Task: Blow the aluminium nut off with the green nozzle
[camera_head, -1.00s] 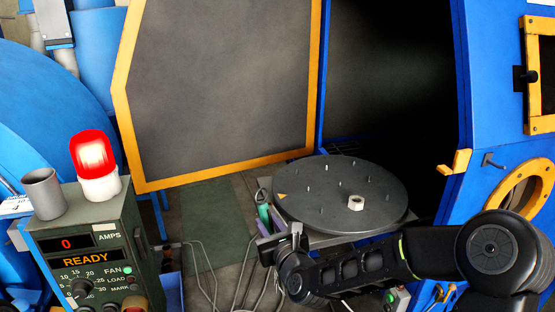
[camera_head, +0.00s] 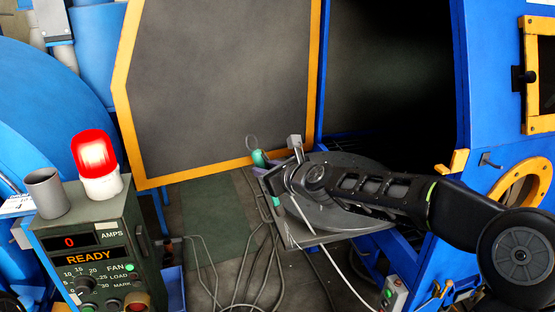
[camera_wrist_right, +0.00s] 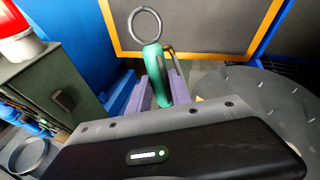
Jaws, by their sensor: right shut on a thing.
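The green nozzle (camera_head: 258,158) is between the purple fingers of my right gripper (camera_head: 264,168), at the left edge of the turntable (camera_head: 366,159). In the right wrist view the green nozzle (camera_wrist_right: 155,72) stands out beyond the fingers, with a metal ring at its far end. My right gripper (camera_wrist_right: 157,92) is shut on it. The aluminium nut is hidden now, behind my right arm in the head view; I cannot make it out in the wrist view. My left gripper is not in view.
Small pins stand on the turntable (camera_wrist_right: 262,108). The open orange-edged door (camera_head: 220,80) is behind. A pale hose (camera_head: 325,248) hangs below my right gripper, with cables on the floor. A control box (camera_head: 95,255) with a red lamp (camera_head: 96,155) stands left.

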